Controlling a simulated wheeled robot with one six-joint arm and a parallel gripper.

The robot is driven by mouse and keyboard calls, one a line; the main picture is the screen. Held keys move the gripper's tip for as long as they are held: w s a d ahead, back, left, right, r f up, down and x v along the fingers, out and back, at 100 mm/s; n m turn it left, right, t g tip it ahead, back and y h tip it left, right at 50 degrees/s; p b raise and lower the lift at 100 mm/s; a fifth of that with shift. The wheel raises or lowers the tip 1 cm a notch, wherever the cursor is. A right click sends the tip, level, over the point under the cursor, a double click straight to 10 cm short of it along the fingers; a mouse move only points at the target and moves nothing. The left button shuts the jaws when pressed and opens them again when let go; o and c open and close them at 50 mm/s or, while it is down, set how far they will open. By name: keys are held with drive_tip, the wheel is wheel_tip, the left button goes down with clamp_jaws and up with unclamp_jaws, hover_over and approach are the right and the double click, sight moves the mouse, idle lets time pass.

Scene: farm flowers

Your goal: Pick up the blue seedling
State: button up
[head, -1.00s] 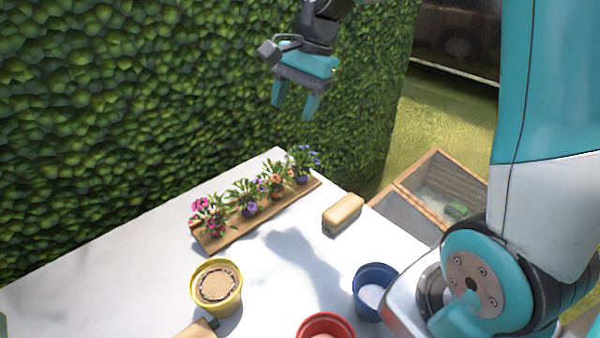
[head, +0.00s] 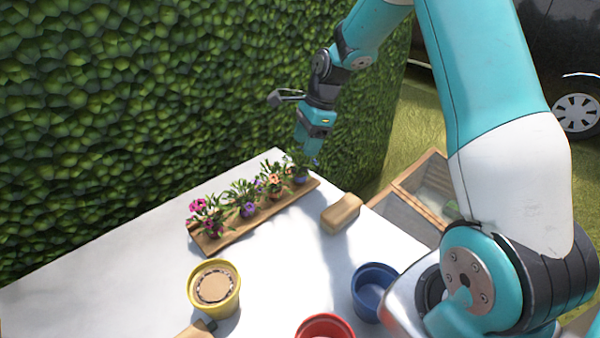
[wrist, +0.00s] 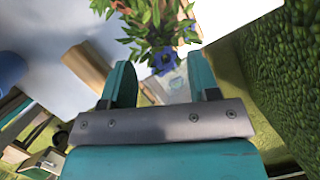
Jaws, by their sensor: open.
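The blue seedling (head: 301,171) stands at the far right end of a wooden tray (head: 225,240), its leaves partly hidden behind my gripper in the head view. My gripper (head: 306,152) is right above it, pointing down. In the wrist view its two fingers (wrist: 163,88) are apart, and the blue flower (wrist: 163,60) shows between and just beyond them. Nothing is held. Whether the fingers touch the leaves I cannot tell.
Pink, purple and orange seedlings (head: 247,198) share the tray. A tan block (head: 341,213) lies right of it. Yellow (head: 214,306), red (head: 325,328) and blue (head: 369,303) pots stand nearer. A hedge (head: 130,90) rises close behind the table.

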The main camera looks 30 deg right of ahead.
sight(300, 159)
drive_tip(key=shift+p+x, duration=0.3)
drive_tip(key=shift+x, duration=2.65)
drive_tip(key=c, duration=1)
